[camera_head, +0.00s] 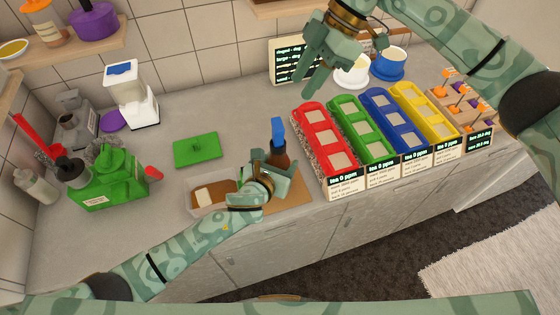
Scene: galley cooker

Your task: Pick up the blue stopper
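The blue stopper (278,132) stands upright in the neck of a dark brown bottle (281,155) near the counter's front edge. My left gripper (274,175) is low at the bottle's body, in front of it and beside it. It hides the bottle's lower part, and I cannot tell whether its fingers close on the glass. My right gripper (310,68) hangs above the counter, up and to the right of the stopper and apart from it. Its fingers are spread, with nothing between them.
Red (318,135), green (358,130), blue (393,118) and yellow (424,108) racks stand to the right. A clear tub (213,207) is left of my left gripper. A green board (196,150) lies behind it.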

